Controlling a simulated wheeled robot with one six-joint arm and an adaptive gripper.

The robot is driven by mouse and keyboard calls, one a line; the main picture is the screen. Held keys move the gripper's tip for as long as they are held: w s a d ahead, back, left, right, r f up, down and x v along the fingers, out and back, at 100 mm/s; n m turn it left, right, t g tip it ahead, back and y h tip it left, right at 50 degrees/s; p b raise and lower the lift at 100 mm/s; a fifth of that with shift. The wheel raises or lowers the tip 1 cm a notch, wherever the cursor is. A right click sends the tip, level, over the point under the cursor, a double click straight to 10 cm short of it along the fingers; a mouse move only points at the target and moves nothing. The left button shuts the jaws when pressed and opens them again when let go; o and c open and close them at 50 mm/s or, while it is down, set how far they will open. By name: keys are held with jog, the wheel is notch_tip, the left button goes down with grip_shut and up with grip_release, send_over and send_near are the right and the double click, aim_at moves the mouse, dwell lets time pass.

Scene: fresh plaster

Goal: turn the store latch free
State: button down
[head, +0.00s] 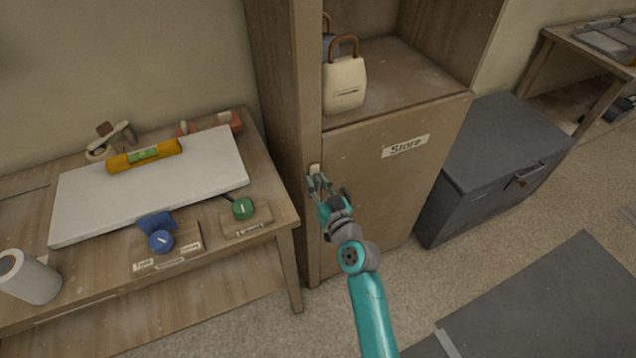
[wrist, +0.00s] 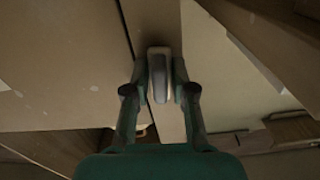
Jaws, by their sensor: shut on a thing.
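The store cupboard door (head: 385,205), with a "Store" label (head: 405,146), stands closed below an open shelf. The latch (head: 314,168) is a small pale piece at the door's left edge, mostly hidden by my gripper in the head view. In the wrist view the latch (wrist: 158,72) sits between the two fingers, its long side running up and down the picture. My gripper (head: 318,184) is shut on the latch, with a finger on each side; it also shows in the wrist view (wrist: 160,90).
A workbench (head: 285,215) with a white board (head: 150,190), a blue knob (head: 160,241) and a green knob (head: 242,208) stands close on the left. A cream padlock-shaped bag (head: 344,85) sits on the shelf. A grey chest (head: 500,160) stands right of the cupboard.

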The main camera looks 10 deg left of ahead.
jog(key=shift+f+n, duration=0.1)
jog(key=shift+n, duration=0.4)
jog(key=shift+s, duration=0.1)
jog(key=c, duration=1.2)
grip_release()
jog(key=shift+o, duration=0.2)
jog(key=v, duration=1.2)
